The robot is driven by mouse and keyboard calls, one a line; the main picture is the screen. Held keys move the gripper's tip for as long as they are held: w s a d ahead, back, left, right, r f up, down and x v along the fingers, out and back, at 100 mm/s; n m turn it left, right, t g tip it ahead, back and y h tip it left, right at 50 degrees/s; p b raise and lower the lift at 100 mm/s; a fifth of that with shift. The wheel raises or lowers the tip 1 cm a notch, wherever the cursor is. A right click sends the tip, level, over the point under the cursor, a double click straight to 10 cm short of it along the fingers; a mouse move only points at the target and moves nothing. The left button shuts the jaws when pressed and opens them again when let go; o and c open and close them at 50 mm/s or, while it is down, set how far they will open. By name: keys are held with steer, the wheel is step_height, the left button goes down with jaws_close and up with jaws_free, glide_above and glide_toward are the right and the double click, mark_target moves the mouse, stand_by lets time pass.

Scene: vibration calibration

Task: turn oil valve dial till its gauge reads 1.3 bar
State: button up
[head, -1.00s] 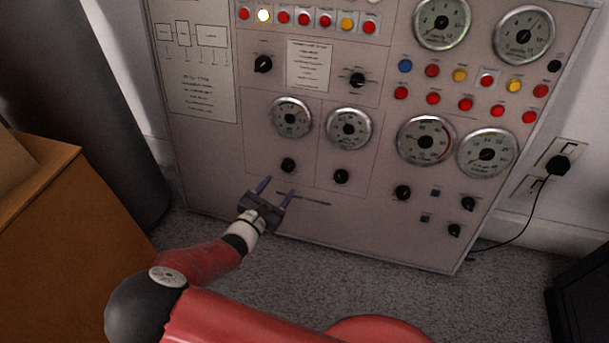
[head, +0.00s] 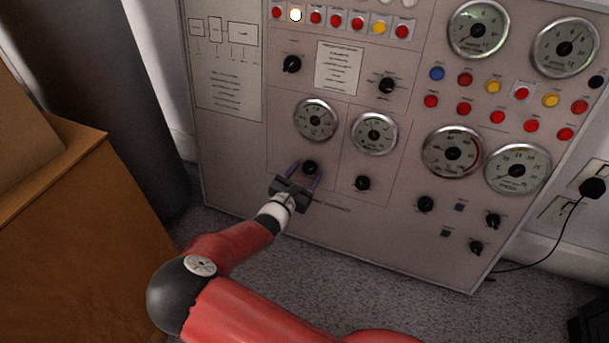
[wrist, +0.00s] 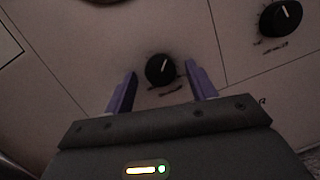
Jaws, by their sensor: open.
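A black dial (head: 311,167) with a white pointer line sits on the panel below a round gauge (head: 316,119); the labels are too small to read. My gripper (head: 305,173) is open at this dial, its purple fingers pointing at the panel. In the wrist view the dial (wrist: 160,69) shows between and slightly beyond the fingertips of the gripper (wrist: 161,70), one on each side, with gaps to both. Its pointer line tilts up and to the right. I cannot tell contact or exact depth. The gauge reading is not legible.
A second black dial (head: 362,183) sits to the right under another gauge (head: 374,134); it also shows in the wrist view (wrist: 281,18). More gauges, buttons and knobs fill the panel (head: 340,225). A brown box (head: 60,210) stands at left.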

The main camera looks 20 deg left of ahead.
steer(key=shift+c, duration=0.5)
steer(key=c, duration=0.9)
steer(key=shift+r+p, duration=0.1)
steer(key=shift+p, duration=0.2)
steer(key=shift+d+r+n+y+p, duration=0.1)
steer(key=shift+n+y+p, duration=0.2)
steer(key=shift+n+p, duration=0.85)
steer(key=n+y+p, duration=0.1)
steer(key=n+p, duration=0.3)
steer(key=shift+d+t, duration=0.1)
steer(key=shift+t, duration=0.3)
steer(key=n+y+p, duration=0.1)
steer(key=n+p, duration=0.2)
steer(key=n, duration=0.1)
steer(key=shift+d+p, duration=0.1)
steer(key=shift+p, duration=0.2)
steer(key=shift+n+y+p, duration=0.7)
steer(key=shift+n+p, duration=0.6)
steer(key=shift+n, duration=0.95)
steer(key=shift+f, duration=0.2)
